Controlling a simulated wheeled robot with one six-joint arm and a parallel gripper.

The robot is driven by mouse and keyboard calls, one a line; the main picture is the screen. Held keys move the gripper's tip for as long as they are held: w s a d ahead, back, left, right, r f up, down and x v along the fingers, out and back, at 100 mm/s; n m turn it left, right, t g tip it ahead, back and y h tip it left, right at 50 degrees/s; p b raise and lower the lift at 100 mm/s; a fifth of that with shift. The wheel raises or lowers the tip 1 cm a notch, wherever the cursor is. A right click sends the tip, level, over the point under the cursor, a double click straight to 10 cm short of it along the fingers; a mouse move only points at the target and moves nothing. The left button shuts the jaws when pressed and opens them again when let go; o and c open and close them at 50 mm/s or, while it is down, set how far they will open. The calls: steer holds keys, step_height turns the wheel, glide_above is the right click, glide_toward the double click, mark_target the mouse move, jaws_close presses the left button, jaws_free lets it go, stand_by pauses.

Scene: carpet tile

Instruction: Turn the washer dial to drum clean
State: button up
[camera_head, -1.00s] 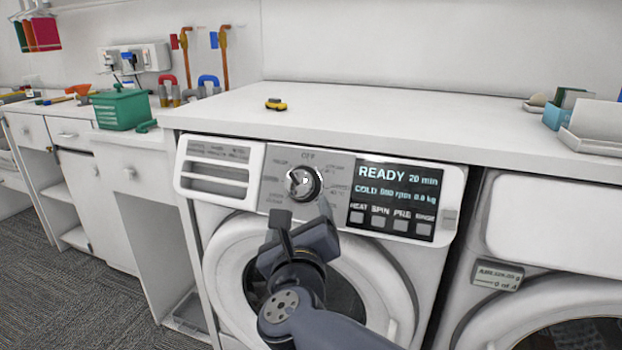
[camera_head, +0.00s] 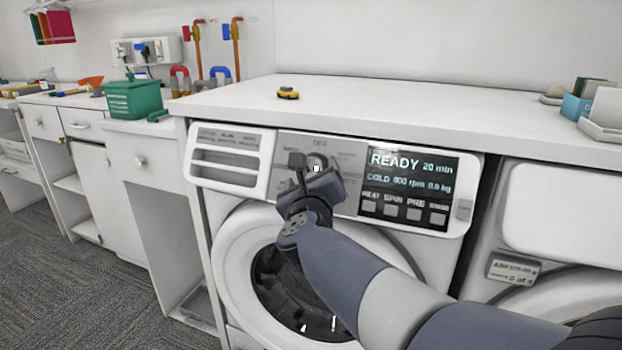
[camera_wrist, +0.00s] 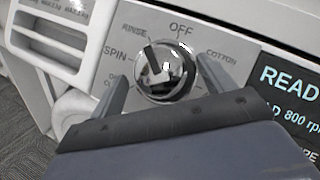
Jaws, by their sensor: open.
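The washer dial (camera_wrist: 176,76) is a shiny chrome knob on the grey panel. A label below SPIN is partly hidden by a finger and unreadable; I cannot make out drum clean. In the head view the dial (camera_head: 316,162) is partly hidden by my gripper (camera_head: 315,168). In the wrist view my gripper (camera_wrist: 163,70) is open, with one finger on either side of the dial. I cannot tell whether they touch it.
The washer display (camera_head: 408,185) reads READY, with several buttons below. The detergent drawer (camera_head: 228,160) is left of the dial. A countertop (camera_head: 400,105) overhangs above, holding a small yellow toy car (camera_head: 288,93). The round door (camera_head: 285,280) is below my arm.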

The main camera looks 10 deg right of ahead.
steer(key=c, duration=1)
